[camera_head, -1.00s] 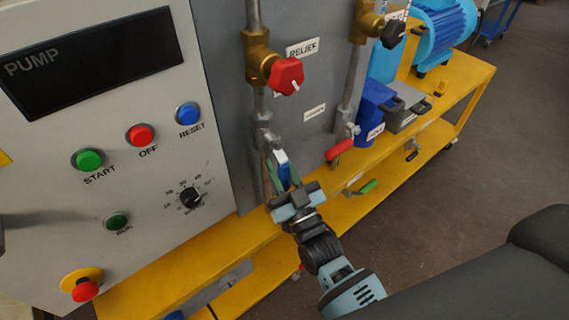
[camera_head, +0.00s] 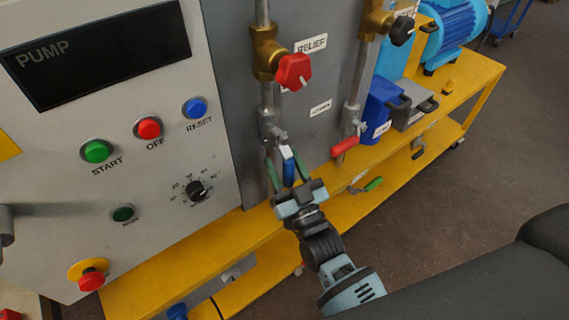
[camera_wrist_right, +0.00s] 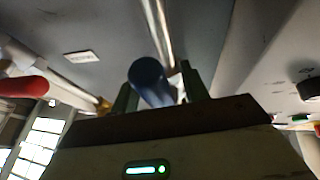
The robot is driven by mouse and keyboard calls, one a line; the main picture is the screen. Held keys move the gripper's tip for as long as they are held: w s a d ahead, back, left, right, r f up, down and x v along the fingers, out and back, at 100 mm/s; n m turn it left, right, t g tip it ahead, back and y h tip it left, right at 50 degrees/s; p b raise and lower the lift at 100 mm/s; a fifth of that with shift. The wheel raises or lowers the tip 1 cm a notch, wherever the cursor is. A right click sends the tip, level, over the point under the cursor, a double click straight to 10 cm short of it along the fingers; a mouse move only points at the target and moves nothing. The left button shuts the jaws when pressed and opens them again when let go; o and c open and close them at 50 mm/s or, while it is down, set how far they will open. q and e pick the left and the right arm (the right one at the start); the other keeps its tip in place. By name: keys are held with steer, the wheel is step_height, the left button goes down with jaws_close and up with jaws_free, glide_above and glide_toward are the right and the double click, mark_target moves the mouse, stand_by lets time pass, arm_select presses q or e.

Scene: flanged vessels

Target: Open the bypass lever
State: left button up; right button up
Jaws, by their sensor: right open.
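The blue-handled lever (camera_head: 288,167) sits on the left pipe, below the red relief knob (camera_head: 294,71), and hangs down. The small label (camera_head: 320,108) beside it is too blurred to read. My right gripper (camera_head: 286,174) is open, with its green fingers on either side of the blue handle. In the right wrist view the rounded handle end (camera_wrist_right: 148,75) lies between the two fingers (camera_wrist_right: 158,95), nearer the left one. I cannot tell whether either finger touches it. My left gripper is not in view.
A red lever (camera_head: 346,146) on the right pipe stands close by on the right. A green-handled lever (camera_head: 373,184) is lower down. The pump panel (camera_head: 150,200) with its buttons is on the left, and the yellow frame (camera_head: 180,251) runs below.

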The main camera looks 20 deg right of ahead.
mark_target(291, 179)
steer(key=shift+s+d+f, duration=0.1)
steer(key=shift+s+f, duration=0.2)
steer(key=shift+s, duration=0.15)
steer(key=b+v, duration=0.1)
steer(key=v, duration=0.5)
steer(key=shift+s, duration=0.35)
